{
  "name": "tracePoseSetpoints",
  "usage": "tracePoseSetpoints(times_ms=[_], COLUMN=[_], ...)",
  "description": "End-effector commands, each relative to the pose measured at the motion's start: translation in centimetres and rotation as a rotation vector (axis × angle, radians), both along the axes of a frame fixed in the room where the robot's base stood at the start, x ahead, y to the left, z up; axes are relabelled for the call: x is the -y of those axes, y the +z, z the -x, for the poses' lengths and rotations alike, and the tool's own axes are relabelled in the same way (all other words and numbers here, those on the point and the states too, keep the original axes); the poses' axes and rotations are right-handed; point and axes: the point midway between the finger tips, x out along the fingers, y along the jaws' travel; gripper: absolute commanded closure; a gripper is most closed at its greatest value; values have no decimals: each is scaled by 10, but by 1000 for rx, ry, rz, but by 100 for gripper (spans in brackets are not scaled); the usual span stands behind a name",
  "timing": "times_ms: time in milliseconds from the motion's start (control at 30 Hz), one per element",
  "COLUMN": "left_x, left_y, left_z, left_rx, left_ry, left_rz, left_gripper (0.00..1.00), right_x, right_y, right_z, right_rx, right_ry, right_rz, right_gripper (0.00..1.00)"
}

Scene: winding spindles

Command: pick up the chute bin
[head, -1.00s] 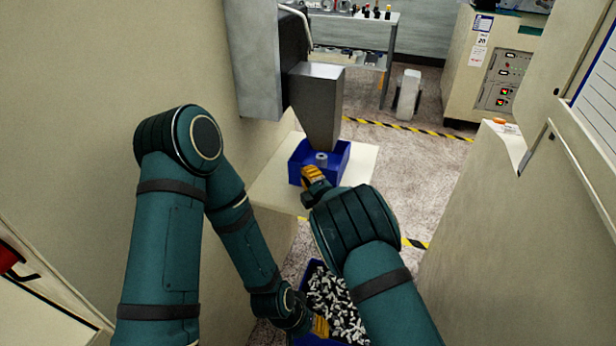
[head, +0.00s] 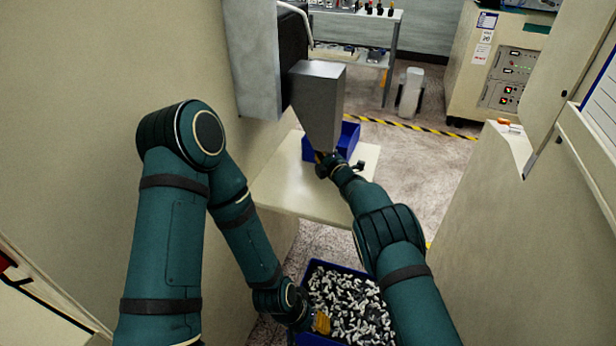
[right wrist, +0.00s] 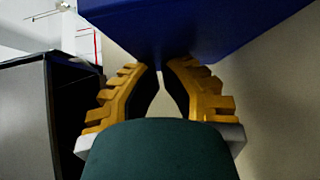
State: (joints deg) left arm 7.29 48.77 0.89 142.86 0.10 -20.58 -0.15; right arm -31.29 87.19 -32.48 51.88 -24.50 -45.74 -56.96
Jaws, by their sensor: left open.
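The chute bin (head: 348,142) is a blue open box on the pale table, partly hidden behind the metal chute (head: 318,105) in the head view. Its inside is mostly hidden. In the right wrist view the bin's blue wall (right wrist: 200,25) fills the top, right at the fingertips. My right gripper (head: 322,160) is at the bin's near side. Its yellow fingers (right wrist: 163,68) are nearly together, with the blue edge between their tips. My left gripper (head: 321,323) is open, low down at the edge of a second blue bin.
The second blue bin (head: 322,265) is full of pale and dark small parts and stands below the table (head: 300,195). Walls and a cabinet (head: 480,210) close in both sides. The table's front is clear. A shelf (head: 355,60) stands at the back.

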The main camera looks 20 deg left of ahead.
Motion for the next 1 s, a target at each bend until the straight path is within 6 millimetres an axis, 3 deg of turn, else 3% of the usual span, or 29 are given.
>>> tracePoseSetpoints(times_ms=[400, 1000], left_x=[0, 0], left_y=[0, 0], left_z=[0, 0], left_rx=[0, 0], left_ry=[0, 0], left_rz=[0, 0], left_gripper=[53, 53], right_x=[3, 3], right_y=[0, 1], right_z=[-29, -30], right_rx=[2, 3], right_ry=[-4, -4], right_rz=[1, 0], right_gripper=[100, 100])
